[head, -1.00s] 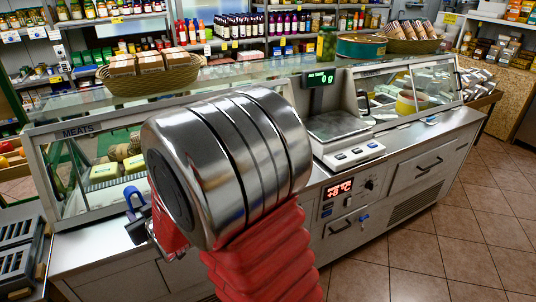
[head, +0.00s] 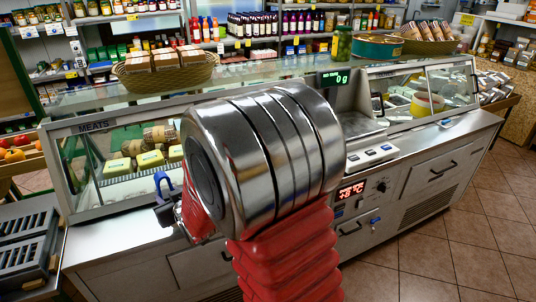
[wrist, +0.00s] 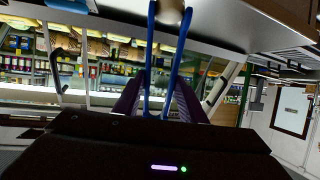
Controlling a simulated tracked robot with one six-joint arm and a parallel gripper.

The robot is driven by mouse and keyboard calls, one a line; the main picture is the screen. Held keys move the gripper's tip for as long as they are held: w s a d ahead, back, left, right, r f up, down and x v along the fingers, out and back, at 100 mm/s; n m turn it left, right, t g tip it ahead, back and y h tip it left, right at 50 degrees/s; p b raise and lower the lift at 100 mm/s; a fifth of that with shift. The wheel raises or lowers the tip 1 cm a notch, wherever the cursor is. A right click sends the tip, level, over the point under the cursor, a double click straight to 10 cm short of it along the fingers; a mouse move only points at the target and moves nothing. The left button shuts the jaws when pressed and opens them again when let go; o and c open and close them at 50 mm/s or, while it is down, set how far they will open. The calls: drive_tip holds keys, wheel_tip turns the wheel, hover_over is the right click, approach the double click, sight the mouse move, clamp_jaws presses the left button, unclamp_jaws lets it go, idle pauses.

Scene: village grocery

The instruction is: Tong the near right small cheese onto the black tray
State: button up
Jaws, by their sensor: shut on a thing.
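My gripper (wrist: 157,108) is shut on blue tongs (wrist: 172,70), whose two long arms run to the top of the wrist view. A pale, rounded thing (wrist: 168,12) shows between the tong ends; I cannot tell whether they pinch it. In the head view a bit of blue (head: 162,184) shows beside my arm, in front of the meats case. Inside the case are yellow blocks (head: 150,160) and brown-netted rolls (head: 160,134). My arm hides part of the case. I cannot pick out the near right small cheese or the black tray for certain.
The glass meats case (head: 95,126) runs along the steel counter (head: 115,240). A scale (head: 365,128) stands right of my arm. Dark slotted crates (head: 22,245) are at the left. A basket (head: 165,75) sits on the case top. Tiled floor (head: 450,250) is clear at the right.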

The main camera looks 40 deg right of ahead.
drive_tip(key=s+d+r+m+h, duration=0.1)
drive_tip(key=s+d+h, duration=0.1)
drive_tip(key=d, duration=0.9)
drive_tip(key=s+d+r+m+g+h, duration=0.1)
drive_tip(key=s+d+r+m, duration=0.1)
drive_tip(key=d, duration=0.9)
drive_tip(key=s+d+r+m+h, duration=0.1)
drive_tip(key=s+d, duration=0.3)
drive_tip(key=d, duration=0.7)
drive_tip(key=shift+d+r+m+g+h, duration=0.15)
drive_tip(key=shift+r+m+g+h, duration=0.2)
drive_tip(key=shift+r+h, duration=0.4)
drive_tip(key=shift+f, duration=0.3)
drive_tip(key=shift+f, duration=2.7)
drive_tip(key=o, duration=0.8)
